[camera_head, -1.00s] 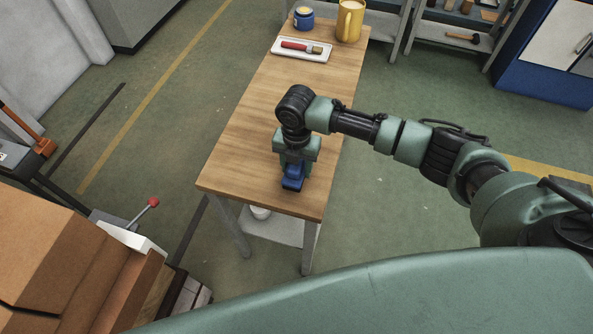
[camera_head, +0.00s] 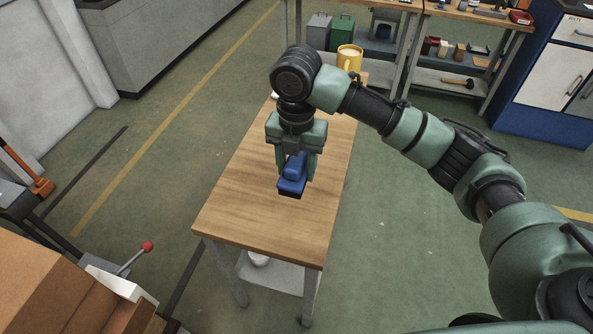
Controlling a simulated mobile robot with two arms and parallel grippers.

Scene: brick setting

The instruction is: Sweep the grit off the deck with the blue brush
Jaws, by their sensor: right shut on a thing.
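The blue brush (camera_head: 292,184) is held in my right gripper (camera_head: 294,168), which is shut on it over the middle of the wooden table (camera_head: 265,228). The brush looks raised above the tabletop, though the exact gap is hard to tell. The tabletop is the likely deck; I can make out no grit on its bare near part. My right arm hides much of the far part of the table. My left gripper is not in view.
Stacked orange-brown boxes (camera_head: 50,290) and a red-knobbed lever (camera_head: 147,246) are at lower left. Shelves (camera_head: 450,75) stand at the back.

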